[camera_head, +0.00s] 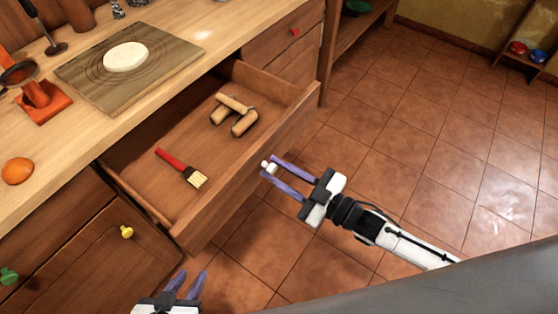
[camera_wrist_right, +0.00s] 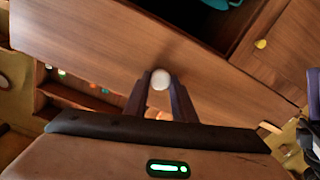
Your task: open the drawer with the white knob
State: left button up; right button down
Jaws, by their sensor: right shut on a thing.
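The drawer (camera_head: 262,163) under the counter is pulled well out, showing its inside. Its white knob (camera_head: 268,166) is on the front panel; it also shows in the right wrist view (camera_wrist_right: 160,79). My right gripper (camera_head: 268,168) is shut on the white knob, one finger on each side of it. A red-handled brush (camera_head: 182,167) and several wooden cylinders (camera_head: 234,114) lie inside the drawer. My left gripper (camera_head: 186,284) is low at the picture's bottom, away from the drawer, with its fingers apart and nothing between them.
Neighbouring fronts have a yellow knob (camera_head: 127,232), a green knob (camera_head: 9,276) and a red knob (camera_head: 294,32). A board (camera_head: 85,87) with white dough (camera_head: 126,56) and an orange (camera_head: 17,170) are on the counter. The tiled floor (camera_head: 420,130) on the right is clear.

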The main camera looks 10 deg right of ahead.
jog(key=shift+s+d, duration=0.15)
jog(key=shift+s, duration=0.05)
jog(key=c, duration=1.5)
grip_release()
jog(key=v, duration=1)
jog(key=shift+s+d, duration=0.1)
jog(key=shift+s, duration=0.05)
